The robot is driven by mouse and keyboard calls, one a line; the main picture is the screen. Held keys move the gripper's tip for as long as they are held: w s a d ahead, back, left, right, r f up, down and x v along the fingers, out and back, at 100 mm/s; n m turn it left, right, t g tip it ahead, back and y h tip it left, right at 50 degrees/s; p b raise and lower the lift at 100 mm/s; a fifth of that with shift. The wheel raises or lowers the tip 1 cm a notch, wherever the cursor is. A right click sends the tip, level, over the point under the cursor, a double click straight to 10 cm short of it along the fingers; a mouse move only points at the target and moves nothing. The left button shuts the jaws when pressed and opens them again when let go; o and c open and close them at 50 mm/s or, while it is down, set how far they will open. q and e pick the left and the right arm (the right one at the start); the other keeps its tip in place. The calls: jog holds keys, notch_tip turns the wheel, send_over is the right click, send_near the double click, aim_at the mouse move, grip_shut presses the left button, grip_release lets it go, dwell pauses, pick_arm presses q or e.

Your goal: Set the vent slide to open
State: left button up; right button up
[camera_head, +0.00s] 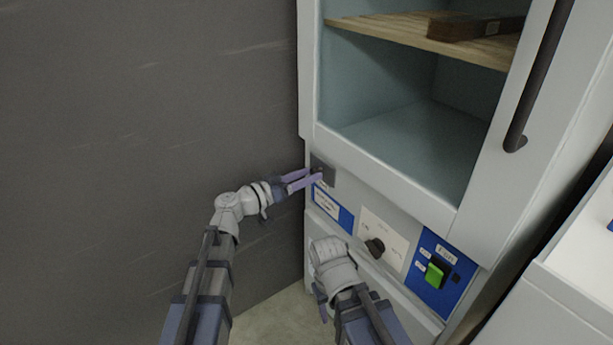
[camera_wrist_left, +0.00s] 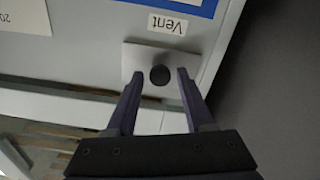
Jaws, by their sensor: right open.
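The vent slide's small dark knob (camera_wrist_left: 160,75) stands on a plate (camera_wrist_left: 140,62) below an upside-down "Vent" label (camera_wrist_left: 167,25) in the left wrist view. In the head view the dark plate (camera_head: 324,168) is at the cabinet's left front edge, under the glass window. My left gripper (camera_head: 315,175) is at this plate. Its purple fingers are open, with the tips on either side of the knob; a gap seems to show on both sides. Which end the slide is at cannot be told. My right gripper (camera_head: 322,298) is low before the cabinet, open, its fingers mostly hidden.
The cabinet panel has a dark rotary knob (camera_head: 375,247) and a green switch (camera_head: 436,271) on a blue plate. Above, a wooden shelf (camera_head: 400,27) holds a brown box (camera_head: 470,27). A dark door handle (camera_head: 538,75) is at right. A grey wall (camera_head: 140,130) stands left.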

pick_arm(q)
grip_shut()
dwell(1.1)
